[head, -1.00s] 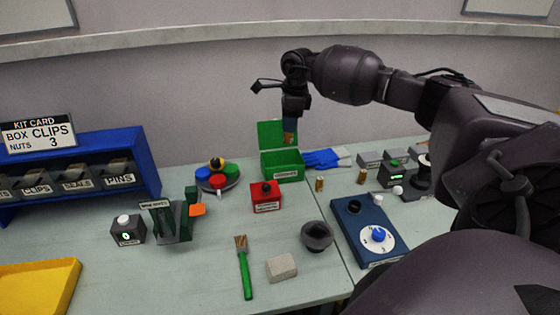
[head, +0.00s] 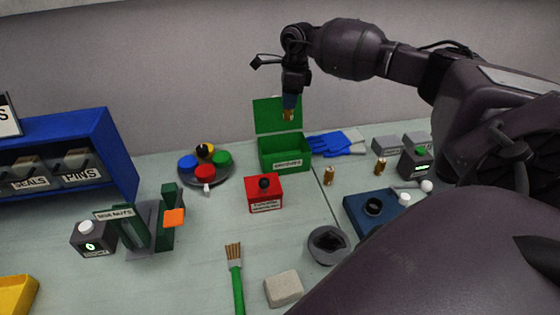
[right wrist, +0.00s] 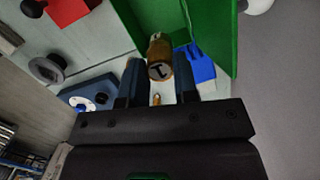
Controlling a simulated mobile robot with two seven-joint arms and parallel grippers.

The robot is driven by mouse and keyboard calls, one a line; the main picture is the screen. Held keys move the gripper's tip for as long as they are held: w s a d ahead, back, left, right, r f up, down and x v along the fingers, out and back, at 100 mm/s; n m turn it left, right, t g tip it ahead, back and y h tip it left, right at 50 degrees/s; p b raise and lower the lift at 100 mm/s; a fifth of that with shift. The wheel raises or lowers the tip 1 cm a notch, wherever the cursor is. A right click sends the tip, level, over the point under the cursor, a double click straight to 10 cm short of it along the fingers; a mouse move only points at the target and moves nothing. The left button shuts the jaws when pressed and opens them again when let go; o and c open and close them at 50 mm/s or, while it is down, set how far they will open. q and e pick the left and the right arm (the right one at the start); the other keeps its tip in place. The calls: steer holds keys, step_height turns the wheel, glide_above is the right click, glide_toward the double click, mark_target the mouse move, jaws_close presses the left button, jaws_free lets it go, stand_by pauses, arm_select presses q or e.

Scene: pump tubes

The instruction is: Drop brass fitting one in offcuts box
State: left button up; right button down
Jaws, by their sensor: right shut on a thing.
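My right gripper (head: 290,108) is shut on a small brass fitting (head: 288,116). It holds the fitting in the air above the open green box (head: 268,160), in front of the raised lid. In the right wrist view the fitting (right wrist: 159,58) sits between the two blue fingers, and its end face shows a dark mark like a 1. The green box (right wrist: 212,28) shows behind it there. The box's front label is too small to read surely. My left gripper is not in view.
Two other brass fittings (head: 329,175) (head: 380,167) stand on the table to the right. A blue glove (head: 330,146) lies beside the green box. A red box (head: 264,194) with a black knob stands in front, and a tray of coloured knobs (head: 205,167) at left.

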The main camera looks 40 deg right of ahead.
mark_target(289, 113)
step_height(289, 113, down, 4)
steer(key=shift+a+r+b, duration=0.1)
steer(key=shift+r+b, duration=0.15)
steer(key=shift+b, duration=0.4)
steer(key=shift+f, duration=0.4)
steer(key=shift+f+b, duration=0.25)
steer(key=shift+b, duration=0.05)
step_height(289, 113, down, 5)
steer(key=shift+f+b, duration=0.2)
steer(key=shift+b, duration=0.75)
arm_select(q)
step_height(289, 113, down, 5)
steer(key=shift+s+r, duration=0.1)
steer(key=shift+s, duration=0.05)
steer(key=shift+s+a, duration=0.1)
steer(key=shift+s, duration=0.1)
arm_select(e)
steer(key=c, duration=0.8)
jaws_free()
